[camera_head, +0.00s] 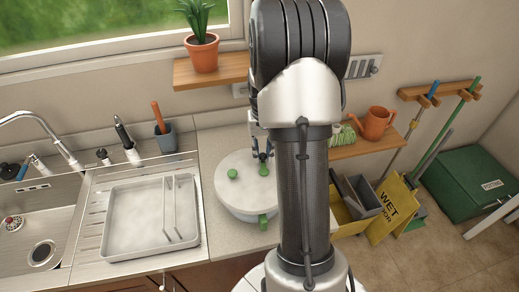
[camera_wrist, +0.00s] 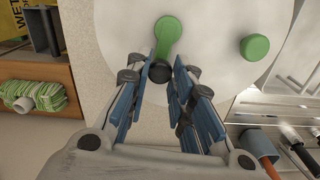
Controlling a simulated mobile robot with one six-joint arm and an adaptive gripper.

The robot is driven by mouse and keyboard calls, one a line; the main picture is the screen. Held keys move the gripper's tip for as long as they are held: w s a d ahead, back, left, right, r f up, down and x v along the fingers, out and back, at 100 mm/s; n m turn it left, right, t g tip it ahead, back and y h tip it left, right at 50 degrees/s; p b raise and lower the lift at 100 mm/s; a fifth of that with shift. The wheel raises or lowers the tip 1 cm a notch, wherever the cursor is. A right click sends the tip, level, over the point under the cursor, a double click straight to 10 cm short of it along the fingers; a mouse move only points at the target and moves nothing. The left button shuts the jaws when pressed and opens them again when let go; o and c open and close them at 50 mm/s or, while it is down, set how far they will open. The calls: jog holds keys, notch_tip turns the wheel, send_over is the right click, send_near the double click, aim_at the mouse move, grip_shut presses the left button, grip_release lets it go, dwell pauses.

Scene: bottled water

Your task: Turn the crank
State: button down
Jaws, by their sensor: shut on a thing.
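A round white pot with a white lid (camera_head: 240,190) stands on the counter; its lid (camera_wrist: 215,70) fills the upper part of the wrist view. A green crank arm (camera_wrist: 168,35) with a black knob (camera_wrist: 160,72) at its near end sits on the lid. My gripper (camera_wrist: 166,66) is shut on the black knob, with a fingertip on each side. In the head view my gripper (camera_head: 262,156) is at the lid's far right edge, partly hidden by my arm. The crank's green end (camera_head: 264,170) shows just below it.
A green knob (camera_head: 232,173) stands on the lid's left, and a green side handle (camera_head: 263,221) is at the pot's front. A tray (camera_head: 128,220) and sink (camera_head: 45,215) lie left. A shelf holds an orange watering can (camera_head: 375,123) at right.

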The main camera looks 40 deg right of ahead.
jog(key=m, duration=0.2)
jog(key=s+d+m+p, duration=0.1)
jog(key=m, duration=0.1)
jog(key=shift+s+m, duration=0.15)
jog(key=shift+m, duration=0.15)
jog(key=m, duration=0.1)
jog(key=s+m, duration=0.1)
jog(key=m, duration=0.2)
jog(key=shift+s+d+m, duration=0.25)
jog(key=shift+s+m, duration=0.05)
jog(key=m, duration=0.1)
jog(key=s+m, duration=0.1)
jog(key=m, duration=0.2)
jog(key=shift+s+a+p, duration=0.1)
jog(key=shift+s+p, duration=0.15)
jog(key=shift+p, duration=0.15)
jog(key=shift+s+a+m, duration=0.15)
jog(key=shift+s+m, duration=0.05)
jog(key=shift+m, duration=0.6)
jog(key=shift+s+a+m, duration=0.1)
jog(key=shift+s+m, duration=0.15)
jog(key=shift+m, duration=0.55)
jog(key=shift+s+a+m, duration=0.15)
jog(key=shift+s+m, duration=0.05)
jog(key=shift+m, duration=0.6)
jog(key=c, duration=1.4)
grip_release()
